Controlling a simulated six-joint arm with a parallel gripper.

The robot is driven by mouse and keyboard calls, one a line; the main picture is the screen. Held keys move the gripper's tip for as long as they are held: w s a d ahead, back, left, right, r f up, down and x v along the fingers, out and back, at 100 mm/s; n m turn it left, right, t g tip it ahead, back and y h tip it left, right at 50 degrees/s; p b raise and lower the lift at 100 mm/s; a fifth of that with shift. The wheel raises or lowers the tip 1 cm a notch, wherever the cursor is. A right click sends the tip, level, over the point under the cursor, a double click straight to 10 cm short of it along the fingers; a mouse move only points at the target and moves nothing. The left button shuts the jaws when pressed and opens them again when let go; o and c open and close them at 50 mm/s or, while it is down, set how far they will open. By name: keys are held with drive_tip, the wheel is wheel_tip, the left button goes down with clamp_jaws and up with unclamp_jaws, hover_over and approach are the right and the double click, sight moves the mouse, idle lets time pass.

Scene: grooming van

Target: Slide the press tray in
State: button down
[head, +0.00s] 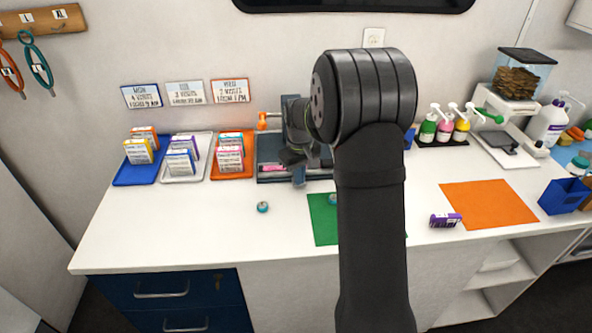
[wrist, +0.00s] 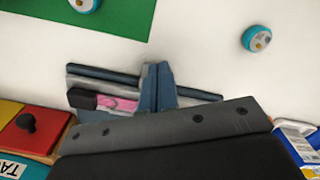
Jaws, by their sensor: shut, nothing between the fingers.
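The press (head: 268,142) stands at the back of the white counter, largely hidden behind my arm. Its orange handle end (head: 262,121) shows at the left. The dark press tray (head: 266,179) is low at the front, with a pink piece in it; my arm hides its right part. In the wrist view the tray's dark edge (wrist: 95,72) and a pink strip (wrist: 118,103) show beside a black block. My gripper (head: 298,180) is shut and empty, pointing down at the tray's front. Its blue-grey fingers (wrist: 157,70) overlap the tray in the wrist view; I cannot tell whether they touch.
A small teal tin (head: 262,207) stands on the counter in front; another sits on the green mat (head: 322,228). A blue tray, a white tray and an orange tray (head: 232,174) with cards stand to the left. An orange mat (head: 488,204) lies right. Open counter lies in front.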

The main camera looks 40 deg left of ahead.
drive_tip(key=shift+w+a, duration=3.3)
drive_tip(key=shift+a, duration=0.05)
drive_tip(key=shift+s+d, duration=0.75)
drive_tip(key=shift+r, duration=3.55)
drive_tip(key=shift+f, duration=0.15)
drive_tip(key=f, duration=0.7)
drive_tip(key=shift+w+a, duration=0.35)
drive_tip(key=shift+w+a+r, duration=0.1)
drive_tip(key=shift+w+a, duration=0.2)
